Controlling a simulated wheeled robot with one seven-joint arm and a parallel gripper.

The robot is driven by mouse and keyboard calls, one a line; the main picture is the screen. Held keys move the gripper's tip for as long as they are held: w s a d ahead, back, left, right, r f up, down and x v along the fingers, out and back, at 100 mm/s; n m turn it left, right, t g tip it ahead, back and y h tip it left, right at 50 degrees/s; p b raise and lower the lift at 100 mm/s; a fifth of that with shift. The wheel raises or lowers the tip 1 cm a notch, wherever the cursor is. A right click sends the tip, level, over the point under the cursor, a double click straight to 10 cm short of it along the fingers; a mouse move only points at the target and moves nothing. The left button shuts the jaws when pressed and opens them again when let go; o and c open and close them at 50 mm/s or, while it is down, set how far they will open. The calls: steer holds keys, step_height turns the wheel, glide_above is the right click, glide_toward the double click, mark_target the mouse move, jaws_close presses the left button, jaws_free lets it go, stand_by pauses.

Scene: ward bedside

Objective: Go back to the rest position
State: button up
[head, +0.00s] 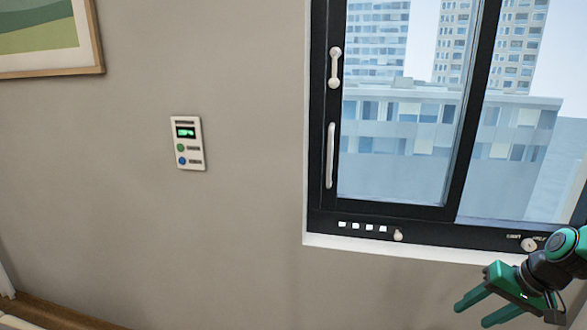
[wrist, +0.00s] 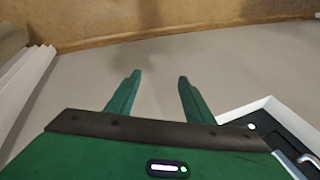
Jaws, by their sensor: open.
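My gripper (head: 472,312) is at the lower right of the head view, in front of the wall below the window. It is green with a dark wrist. In the wrist view my gripper (wrist: 157,82) shows two green fingers spread apart with nothing between them. The fingers touch nothing that I can make out.
A dark-framed window (head: 455,229) with handles and small knobs fills the right; its pale frame corner (wrist: 245,108) shows in the wrist view. A wall panel (head: 187,143) with a green display hangs on the bare wall (head: 240,200). A framed picture (head: 95,40) hangs upper left.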

steer(key=s+a+r+g+h, duration=0.1)
steer(key=s+r, duration=0.2)
steer(key=s, duration=0.3)
steer(key=s+r+g, duration=0.1)
steer(key=s+r, duration=0.2)
steer(key=s, duration=0.3)
steer(key=s+a+r+m+g+h, duration=0.1)
steer(key=s+r, duration=0.3)
steer(key=s, duration=0.3)
steer(key=shift+a+g+h, duration=0.3)
steer(key=shift+a+g, duration=0.05)
steer(key=shift+g, duration=0.05)
steer(key=shift+w, duration=0.1)
steer(key=shift+w+f, duration=0.2)
steer(key=shift+w, duration=0.4)
steer(key=c, duration=0.4)
steer(key=shift+s, duration=0.15)
